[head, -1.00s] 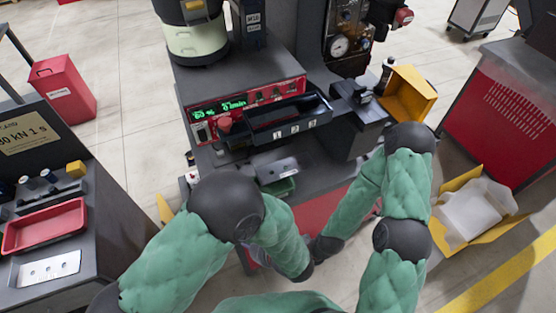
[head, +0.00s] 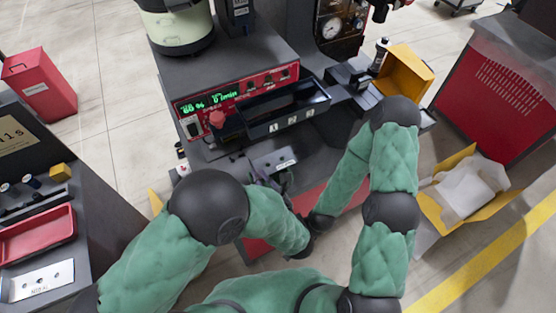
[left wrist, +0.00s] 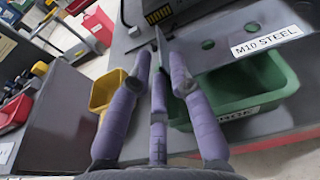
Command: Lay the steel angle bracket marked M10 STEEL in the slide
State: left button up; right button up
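The steel angle bracket (left wrist: 235,50), a grey plate with round holes and a white label reading M10 STEEL, lies over the edge of a green bin (left wrist: 252,92) in the left wrist view. In the head view the bracket (head: 275,160) is partly behind my left gripper (head: 284,183). In the left wrist view my left gripper (left wrist: 160,65) has its purple fingers spread at the bracket's left end, with a thin upright edge between the tips. Contact is unclear. I cannot clearly identify the slide; a black tray (head: 290,120) numbered 1, 2, 3 sits above the bracket.
A yellow bin (left wrist: 103,92) stands left of the fingers. A holed plate marked AL (head: 42,281) and a red tray (head: 35,238) are on the left bench. An open yellow box (head: 405,75) and a carton (head: 462,190) are at the right.

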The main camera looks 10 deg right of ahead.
aim_at(253, 167)
pick_arm(q)
jog(key=shift+b+x, duration=0.75)
jog(key=shift+x, duration=1.95)
jog(key=shift+c, duration=0.2)
grip_shut()
